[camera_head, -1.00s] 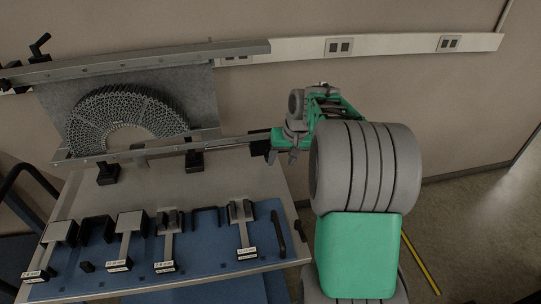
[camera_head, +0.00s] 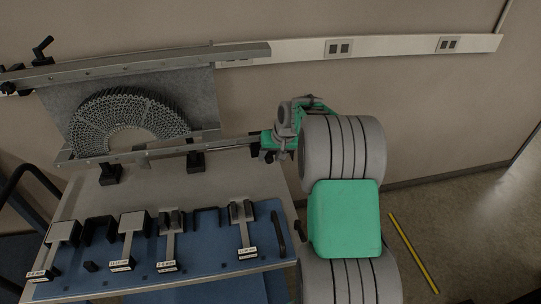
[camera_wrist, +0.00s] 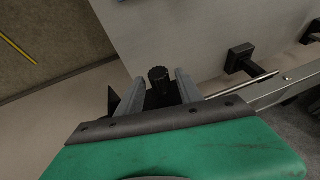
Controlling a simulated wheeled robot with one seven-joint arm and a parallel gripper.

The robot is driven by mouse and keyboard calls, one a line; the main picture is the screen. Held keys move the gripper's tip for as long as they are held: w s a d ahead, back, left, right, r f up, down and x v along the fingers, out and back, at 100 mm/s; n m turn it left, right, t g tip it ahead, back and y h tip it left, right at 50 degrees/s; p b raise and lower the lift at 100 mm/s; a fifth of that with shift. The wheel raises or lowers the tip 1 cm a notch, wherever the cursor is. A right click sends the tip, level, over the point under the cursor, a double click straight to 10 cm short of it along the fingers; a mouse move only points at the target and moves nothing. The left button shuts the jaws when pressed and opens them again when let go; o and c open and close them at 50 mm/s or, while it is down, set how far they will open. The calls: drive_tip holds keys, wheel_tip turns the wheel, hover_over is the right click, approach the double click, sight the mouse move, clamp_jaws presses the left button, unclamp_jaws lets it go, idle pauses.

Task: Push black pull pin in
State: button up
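The black pull pin (camera_wrist: 160,76) shows in the wrist view as a dark ribbed knob on a black block, between my gripper's two grey fingers. My gripper (camera_wrist: 161,86) is open around it, with narrow gaps seeming to show on both sides of the knob. In the head view my gripper (camera_head: 268,152) is at the right end of the lower rail (camera_head: 165,150) and mostly hides the pin. A thin metal rod (camera_wrist: 240,87) runs from beside the fingers to the rail. How far in the pin sits cannot be told.
A curved lattice specimen (camera_head: 125,110) stands above the lower rail, against a grey plate. Below is a table (camera_head: 240,180) with a blue mat (camera_head: 200,255) holding several labelled tools.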

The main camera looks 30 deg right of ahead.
clamp_jaws()
